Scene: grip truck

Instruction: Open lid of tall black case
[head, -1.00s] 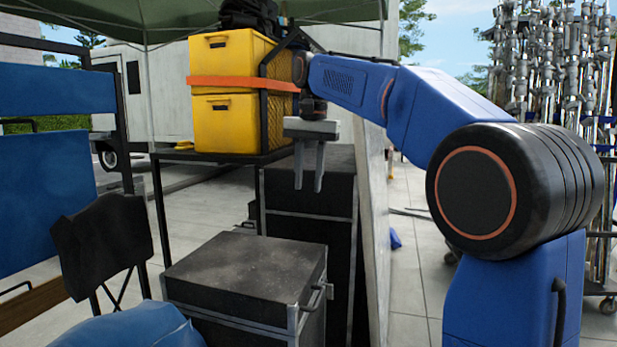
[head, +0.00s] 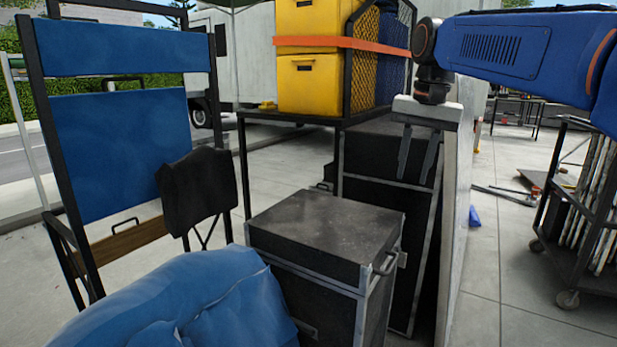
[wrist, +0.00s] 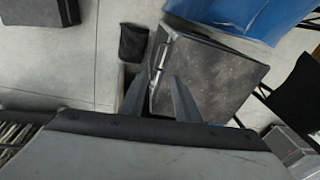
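A black case (head: 325,225) with a speckled dark top, metal edges and a handle on its right side stands in the foreground of the head view. Its lid is shut. Its top (wrist: 215,80) and handle (wrist: 160,58) also show in the wrist view. A taller black case (head: 385,155) with metal edges stands behind it, partly hidden by my gripper. My gripper (head: 413,179) points down, empty, with its two fingers apart. In the wrist view its fingers (wrist: 157,82) appear on either side of the front case's handle edge, with no contact visible.
Yellow crates (head: 312,82) with an orange strap sit on a black-framed table. A blue bag (head: 185,305) lies beside the front case, and a blue folding chair (head: 120,150) stands at left. A pale panel (head: 460,180) stands right of the cases; open paving lies beyond it.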

